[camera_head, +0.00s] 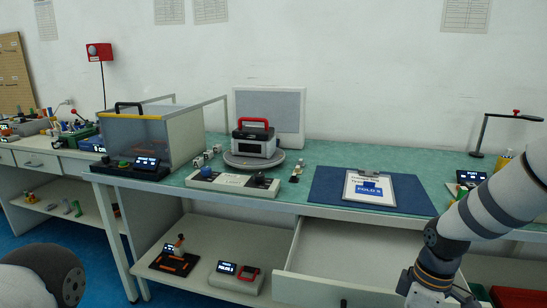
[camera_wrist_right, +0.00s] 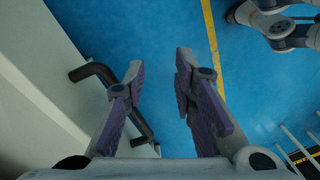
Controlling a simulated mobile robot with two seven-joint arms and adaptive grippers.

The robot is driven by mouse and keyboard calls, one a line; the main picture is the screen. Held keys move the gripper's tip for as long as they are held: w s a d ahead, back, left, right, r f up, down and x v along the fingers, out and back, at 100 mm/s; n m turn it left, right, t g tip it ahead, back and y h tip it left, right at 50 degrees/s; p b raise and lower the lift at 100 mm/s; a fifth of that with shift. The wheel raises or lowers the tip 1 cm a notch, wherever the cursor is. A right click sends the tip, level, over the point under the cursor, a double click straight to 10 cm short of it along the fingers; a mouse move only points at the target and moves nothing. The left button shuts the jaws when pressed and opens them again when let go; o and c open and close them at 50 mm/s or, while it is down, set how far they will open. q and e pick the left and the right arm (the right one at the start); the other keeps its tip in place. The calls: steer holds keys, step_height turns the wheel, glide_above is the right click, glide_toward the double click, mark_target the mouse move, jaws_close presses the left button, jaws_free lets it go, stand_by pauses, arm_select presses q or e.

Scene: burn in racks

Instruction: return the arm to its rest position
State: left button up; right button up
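My right arm (camera_head: 485,215) comes in from the right in the head view, its wrist low at the bottom edge, to the right of the pulled-out drawer (camera_head: 325,288). My right gripper (camera_wrist_right: 160,64) shows in the right wrist view with its purple-padded fingers apart and nothing between them. A dark bar handle (camera_wrist_right: 95,70) on a pale front lies beside and partly behind the left finger; whether they touch cannot be told. Of my left arm, a rounded joint (camera_head: 60,275) shows at the bottom left of the head view; its gripper is out of view.
The green bench (camera_head: 320,155) carries a blue mat (camera_head: 325,190) with a clipboard (camera_head: 385,187), a red-handled device (camera_head: 254,138) on a round base, and a clear-sided box (camera_head: 140,135). A lamp stand (camera_head: 480,135) stands at right. Blue floor (camera_wrist_right: 245,90) lies below my right gripper.

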steer(key=s+a+f+m, duration=0.4)
steer(key=s+a+f, duration=0.1)
steer(key=s+f, duration=0.6)
arm_select(q)
steer(key=shift+s, duration=0.35)
arm_select(e)
steer(key=s+f+m+g+h, duration=0.1)
steer(key=s+m, duration=0.5)
steer(key=s, duration=1.8)
steer(key=shift+a+f+m+g, duration=0.15)
steer(key=shift+f+m+g, duration=0.2)
steer(key=shift+f, duration=0.35)
